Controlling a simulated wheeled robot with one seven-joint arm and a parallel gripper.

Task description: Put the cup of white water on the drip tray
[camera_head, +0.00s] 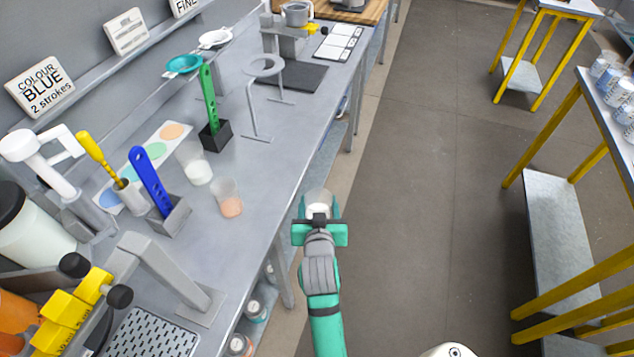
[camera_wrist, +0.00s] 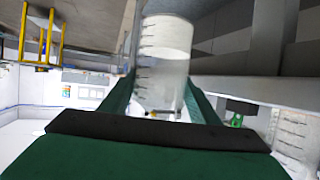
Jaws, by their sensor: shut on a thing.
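My gripper (camera_head: 319,212) is shut on a clear cup (camera_head: 319,197) with white content. It holds the cup in the air just right of the bench's front edge, over the floor side. In the wrist view the cup (camera_wrist: 163,62) sits between the two green fingers, with graduation marks on its wall. The drip tray (camera_head: 152,335), a grey perforated plate, lies at the bottom left of the head view, well apart from the cup. Its lower part is cut off by the picture edge.
On the bench stand a clear cup with white content (camera_head: 197,168), a cup with orange content (camera_head: 229,200), a blue spatula (camera_head: 150,183) and a green one (camera_head: 209,98) in holders. A grey angled stand (camera_head: 165,275) and yellow valves (camera_head: 75,308) are near the tray.

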